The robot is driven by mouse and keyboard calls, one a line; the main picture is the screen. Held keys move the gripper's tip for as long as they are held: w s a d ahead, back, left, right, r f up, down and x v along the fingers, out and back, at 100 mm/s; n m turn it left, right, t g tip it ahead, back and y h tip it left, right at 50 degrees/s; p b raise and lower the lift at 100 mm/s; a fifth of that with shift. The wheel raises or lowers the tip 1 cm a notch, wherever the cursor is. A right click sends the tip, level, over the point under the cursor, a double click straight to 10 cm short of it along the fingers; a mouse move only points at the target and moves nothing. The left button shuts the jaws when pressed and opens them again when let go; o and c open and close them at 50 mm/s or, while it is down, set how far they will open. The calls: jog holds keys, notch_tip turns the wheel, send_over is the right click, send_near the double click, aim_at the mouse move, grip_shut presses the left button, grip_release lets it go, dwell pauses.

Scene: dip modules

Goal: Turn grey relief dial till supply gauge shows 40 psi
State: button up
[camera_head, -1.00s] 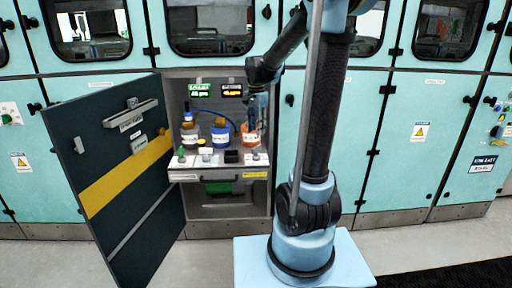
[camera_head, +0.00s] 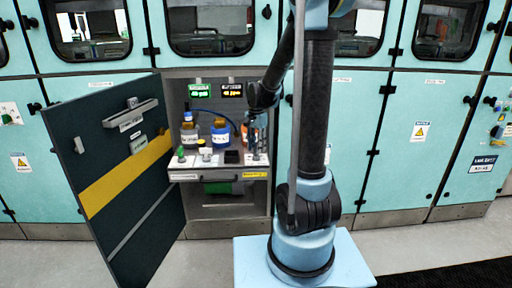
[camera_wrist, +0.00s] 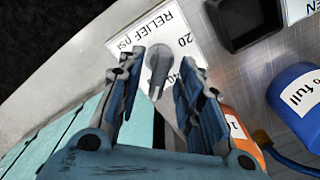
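The grey relief dial (camera_wrist: 158,66) stands on a white plate (camera_wrist: 185,42) marked RELIEF psi, with 20 and 40 visible, in the wrist view. My gripper (camera_wrist: 160,65) is open, with one blue-grey finger on each side of the dial and small gaps showing. In the head view my gripper (camera_head: 257,142) is at the right end of the shelf, and the dial there is small and partly covered. A green-lit display (camera_head: 200,90) and an amber-lit display (camera_head: 232,90) hang at the back of the cabinet. Their digits are too small to read surely.
A blue-labelled bottle (camera_head: 220,132) and another bottle (camera_head: 189,136) stand on the shelf (camera_head: 185,175). The wrist view shows a black square holder (camera_wrist: 243,22), a blue container (camera_wrist: 300,95) and an orange one (camera_wrist: 238,125) nearby. The open dark door (camera_head: 110,215) stands left.

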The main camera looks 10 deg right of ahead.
jog(key=shift+c, duration=0.5)
grip_shut()
jog(key=shift+n, duration=2.4)
jog(key=shift+o, duration=0.5)
grip_release()
